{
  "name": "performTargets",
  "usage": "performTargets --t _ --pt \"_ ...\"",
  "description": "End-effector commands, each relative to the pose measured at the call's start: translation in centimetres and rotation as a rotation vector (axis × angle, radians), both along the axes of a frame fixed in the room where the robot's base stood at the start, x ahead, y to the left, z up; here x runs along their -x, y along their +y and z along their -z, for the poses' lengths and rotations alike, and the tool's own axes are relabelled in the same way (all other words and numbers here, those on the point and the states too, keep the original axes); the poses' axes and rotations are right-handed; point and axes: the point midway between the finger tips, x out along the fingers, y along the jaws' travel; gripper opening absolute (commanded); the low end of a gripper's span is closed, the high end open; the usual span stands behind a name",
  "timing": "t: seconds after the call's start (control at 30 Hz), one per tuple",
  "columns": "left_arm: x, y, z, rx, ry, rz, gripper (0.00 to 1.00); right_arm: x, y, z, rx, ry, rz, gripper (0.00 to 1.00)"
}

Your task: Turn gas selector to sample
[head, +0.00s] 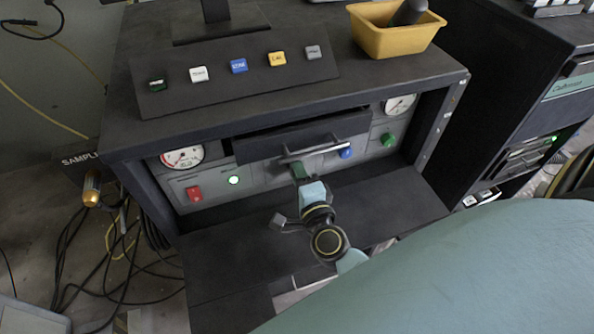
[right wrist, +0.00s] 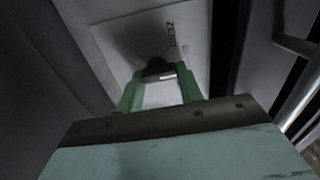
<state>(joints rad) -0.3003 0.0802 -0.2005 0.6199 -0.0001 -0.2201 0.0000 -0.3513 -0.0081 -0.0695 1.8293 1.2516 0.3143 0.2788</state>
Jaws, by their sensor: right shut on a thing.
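My right gripper (head: 298,169) reaches into the grey front panel (head: 262,176) of the dark cabinet, just under a handle bar. In the right wrist view its green fingers (right wrist: 158,84) are shut on a dark selector knob (right wrist: 155,66), one finger on each side. A pale mark shows on the knob. The label "ZERO" (right wrist: 171,35) is printed on the panel near the knob. The fingers and a shadow hide part of the knob, and I cannot read which way it points. In the head view the gripper hides the knob. My left gripper is not in view.
A drawer with a handle bar (head: 325,148) overhangs the panel close to my gripper. A dark shelf (head: 230,250) lies below.

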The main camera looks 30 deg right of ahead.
Motion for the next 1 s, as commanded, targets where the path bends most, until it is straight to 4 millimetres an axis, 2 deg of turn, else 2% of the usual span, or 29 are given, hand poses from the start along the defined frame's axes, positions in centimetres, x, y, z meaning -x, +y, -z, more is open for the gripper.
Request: performTargets --t 0.5,0.53,0.7,1.0 --pt "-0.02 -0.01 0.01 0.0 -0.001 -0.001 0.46 0.04 -0.01 0.06 -0.023 -0.004 0.0 0.14" --pt "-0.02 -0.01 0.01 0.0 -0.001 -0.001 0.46 0.04 -0.01 0.06 -0.023 -0.004 0.0 0.38" --pt "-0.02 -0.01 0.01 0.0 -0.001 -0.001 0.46 0.03 0.0 0.05 -0.023 -0.004 0.0 0.58" --pt "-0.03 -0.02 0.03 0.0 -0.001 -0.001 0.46 0.19 0.03 0.06 -0.023 -0.004 0.0 0.58"
